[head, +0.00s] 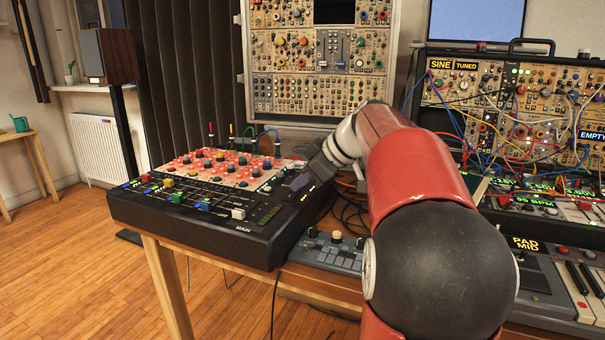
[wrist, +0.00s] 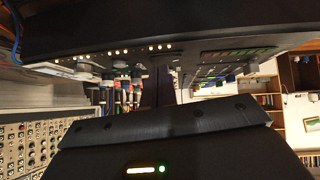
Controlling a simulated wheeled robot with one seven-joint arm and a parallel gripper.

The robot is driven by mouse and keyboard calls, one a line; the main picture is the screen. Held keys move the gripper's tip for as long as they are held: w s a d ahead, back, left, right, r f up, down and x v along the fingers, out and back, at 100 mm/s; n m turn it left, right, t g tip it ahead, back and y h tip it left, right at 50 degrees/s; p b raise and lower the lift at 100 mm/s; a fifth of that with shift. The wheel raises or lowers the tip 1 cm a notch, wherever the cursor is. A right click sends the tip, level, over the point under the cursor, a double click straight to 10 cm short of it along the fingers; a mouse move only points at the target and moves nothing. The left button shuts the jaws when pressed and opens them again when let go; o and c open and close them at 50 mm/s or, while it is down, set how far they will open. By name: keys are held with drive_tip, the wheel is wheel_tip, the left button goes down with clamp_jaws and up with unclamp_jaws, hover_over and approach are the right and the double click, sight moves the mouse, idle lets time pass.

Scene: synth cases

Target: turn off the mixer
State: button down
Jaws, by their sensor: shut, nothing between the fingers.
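The mixer (head: 262,249) is a black desk with a red-and-white panel, many knobs, coloured faders and a white fader cap marked MAIN. It sits on the wooden table at centre left. Small lights glow on it, and it also shows upside down in the wrist view (wrist: 85,25). My gripper (head: 300,182) is shut and empty at the mixer's right side, over its top face. In the wrist view its dark fingers (wrist: 160,88) reach up to the mixer's panel. I cannot tell whether they touch it. No power switch can be made out clearly.
A small grey controller (head: 327,252) lies right of the mixer, among loose cables. A modular rack (head: 480,90) with patch cables and a keyboard (head: 575,285) stand at right. Cable plugs (head: 232,137) rise from the mixer's back edge. Floor (head: 60,270) at left is clear.

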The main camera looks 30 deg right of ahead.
drive_tip(key=shift+d+f, duration=0.1)
drive_tip(key=shift+f, duration=0.2)
drive_tip(key=shift+y, duration=0.3)
drive_tip(key=shift+s+a+b, duration=0.15)
drive_tip(key=shift+a+b, duration=0.15)
drive_tip(key=shift+s+a, duration=0.3)
drive_tip(key=shift+a, duration=0.05)
drive_tip(key=shift+r, duration=0.1)
